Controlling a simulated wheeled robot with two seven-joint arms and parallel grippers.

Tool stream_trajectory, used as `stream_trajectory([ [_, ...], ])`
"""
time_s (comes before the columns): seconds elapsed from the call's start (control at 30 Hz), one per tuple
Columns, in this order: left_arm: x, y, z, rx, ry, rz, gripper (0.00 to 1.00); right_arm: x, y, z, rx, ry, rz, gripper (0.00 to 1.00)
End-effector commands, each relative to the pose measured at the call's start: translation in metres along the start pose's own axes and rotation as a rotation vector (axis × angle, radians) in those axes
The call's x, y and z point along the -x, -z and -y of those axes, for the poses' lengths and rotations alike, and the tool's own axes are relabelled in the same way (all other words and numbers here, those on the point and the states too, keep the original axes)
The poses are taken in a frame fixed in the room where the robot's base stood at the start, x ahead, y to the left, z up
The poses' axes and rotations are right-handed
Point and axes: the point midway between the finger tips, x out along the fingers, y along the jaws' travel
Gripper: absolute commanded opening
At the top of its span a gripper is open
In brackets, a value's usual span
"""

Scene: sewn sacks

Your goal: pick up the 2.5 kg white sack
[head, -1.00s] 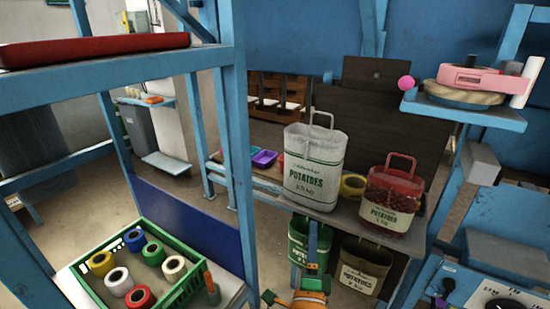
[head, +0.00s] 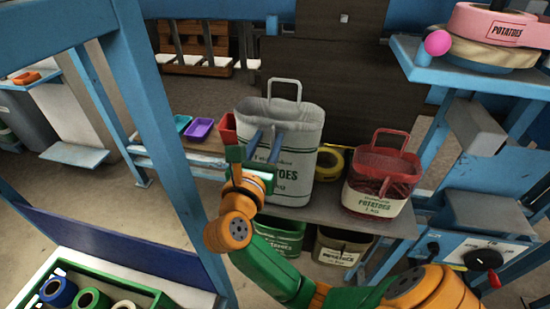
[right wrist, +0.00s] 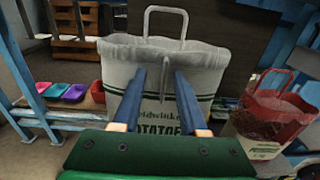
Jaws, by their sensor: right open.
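The white sack (head: 304,160) stands upright on a shelf, with green lettering, a green band and a grey loop handle (head: 284,84) on top. Its label reads potatoes; part of it is hidden behind my gripper. My right gripper (head: 266,134) is open in front of the sack's face, below its rim. In the right wrist view the two blue fingers (right wrist: 161,76) point at the upper front of the sack (right wrist: 118,75), apart from each other with nothing held between them. I cannot tell whether they touch the cloth. My left gripper is not in view.
A red sack (head: 382,172) stands to the right on the same shelf (head: 328,207), with a yellow roll (head: 331,163) behind. Small trays (head: 200,128) lie left. Green (head: 280,240) and dark (head: 341,250) sacks are below. Blue posts (head: 172,150) flank the area.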

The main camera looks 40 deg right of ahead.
Motion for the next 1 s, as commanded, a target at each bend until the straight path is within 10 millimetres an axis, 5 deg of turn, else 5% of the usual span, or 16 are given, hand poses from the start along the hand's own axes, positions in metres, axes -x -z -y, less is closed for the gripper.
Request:
stream_trajectory([
  [0.1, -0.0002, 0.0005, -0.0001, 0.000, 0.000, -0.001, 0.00, 0.0001, 0.0001, -0.0001, 0.000, 0.000, 0.000, 0.42],
  [0.27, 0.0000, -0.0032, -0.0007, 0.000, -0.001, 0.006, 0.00, 0.0001, 0.0001, -0.0001, 0.001, 0.000, 0.001, 0.00],
  [1.0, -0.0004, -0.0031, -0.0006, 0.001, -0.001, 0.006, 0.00, 0.0001, 0.0022, -0.0002, 0.004, 0.001, -0.005, 0.00],
])
